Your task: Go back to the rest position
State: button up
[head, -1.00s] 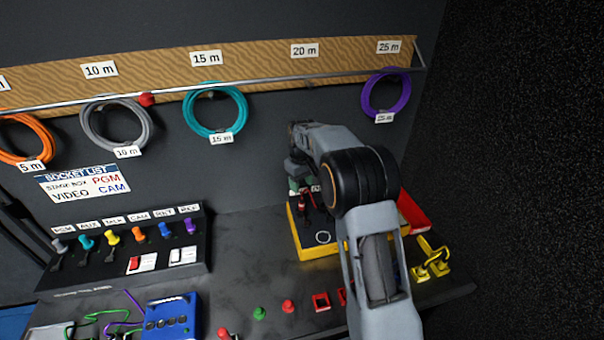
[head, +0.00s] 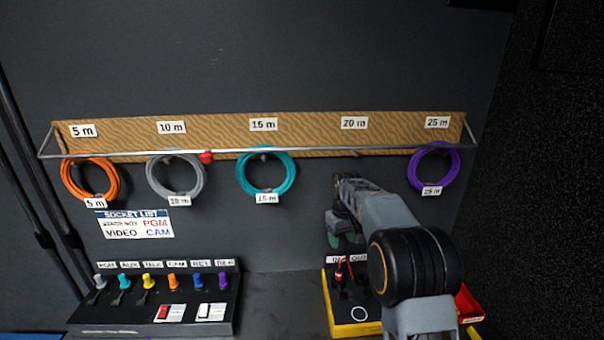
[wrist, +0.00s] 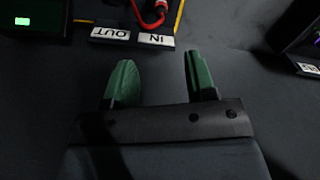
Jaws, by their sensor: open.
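My gripper (wrist: 158,82) shows in the wrist view with its two green fingers apart and nothing between them. It is above the dark bench, close to the IN and OUT labels (wrist: 134,37) of the yellow-edged box. In the head view my arm reaches up from the lower right and bends toward the wall; my gripper (head: 343,241) is partly hidden behind the arm, just above the yellow-edged box (head: 345,328).
Orange (head: 68,181), grey (head: 152,183), teal (head: 242,180) and purple (head: 413,170) cable coils hang from the rail (head: 320,151); the 20 m place is bare. A plug panel (head: 85,318) stands at lower left, a red tray (head: 468,306) at lower right.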

jog(key=s+r+m+t, duration=0.1)
jog(key=s+m+t, duration=0.1)
jog(key=s, duration=1.2)
jog(key=s+r+m+t, duration=0.1)
jog(key=s+r+t, duration=0.1)
jog(key=s, duration=1.3)
jog(key=shift+r+m, duration=0.3)
jog(key=shift+m, duration=0.1)
